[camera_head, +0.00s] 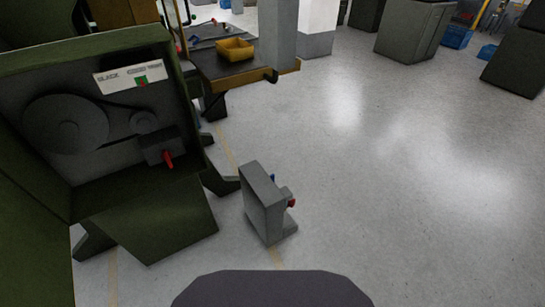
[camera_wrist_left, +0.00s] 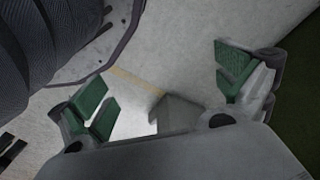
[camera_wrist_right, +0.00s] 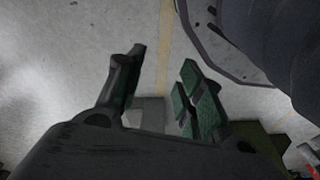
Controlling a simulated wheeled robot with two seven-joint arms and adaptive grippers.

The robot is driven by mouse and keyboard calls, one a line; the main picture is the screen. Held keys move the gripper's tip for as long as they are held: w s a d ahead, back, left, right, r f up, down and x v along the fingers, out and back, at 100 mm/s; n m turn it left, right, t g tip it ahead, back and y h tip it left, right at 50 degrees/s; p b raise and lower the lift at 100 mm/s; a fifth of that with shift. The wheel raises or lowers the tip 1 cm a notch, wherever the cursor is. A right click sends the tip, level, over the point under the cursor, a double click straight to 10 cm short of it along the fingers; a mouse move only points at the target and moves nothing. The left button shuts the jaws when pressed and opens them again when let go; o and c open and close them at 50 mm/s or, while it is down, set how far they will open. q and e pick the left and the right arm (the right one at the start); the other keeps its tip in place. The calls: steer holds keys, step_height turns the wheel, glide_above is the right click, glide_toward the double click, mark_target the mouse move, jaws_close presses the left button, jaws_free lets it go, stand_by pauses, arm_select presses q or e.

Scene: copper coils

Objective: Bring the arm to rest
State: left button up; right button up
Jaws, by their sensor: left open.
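Neither arm shows in the head view. In the left wrist view my left gripper (camera_wrist_left: 163,80) is open, its two green-padded fingers wide apart with only floor and a grey block between them. In the right wrist view my right gripper (camera_wrist_right: 160,66) is also open and empty, with a narrower gap between its fingers. Both hang over the pale floor, touching nothing that I can see. A dark rounded part of my own body shows at the upper left of the left wrist view and the upper right of the right wrist view.
A green machine (camera_head: 150,215) with a pulley and belt fills the left of the head view. A grey pedestal (camera_head: 262,205) with a red button stands beside it. A workbench (camera_head: 225,68) with a yellow bin (camera_head: 235,49) is behind.

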arm_select(q)
steer(key=s+a+r+p, duration=0.1)
steer(key=s+a+p, duration=0.2)
steer(key=s+p, duration=0.6)
steer(key=s+a+p, duration=0.3)
steer(key=s+p, duration=0.6)
steer(key=s, duration=0.1)
steer(key=shift+a+r+g+y+p, duration=0.25)
steer(key=shift+r+g+y+p, duration=0.05)
steer(key=shift+r+g, duration=0.1)
arm_select(e)
steer(key=s+d+r, duration=0.1)
steer(key=s+d, duration=0.2)
steer(key=s, duration=0.6)
steer(key=s+d, duration=0.3)
steer(key=s, duration=0.7)
steer(key=shift+d+r+g+h, duration=0.25)
steer(key=shift+r+g+h, duration=0.05)
steer(key=shift+r+g, duration=0.1)
arm_select(q)
steer(key=shift+s, duration=0.1)
arm_select(e)
steer(key=shift+a, duration=0.1)
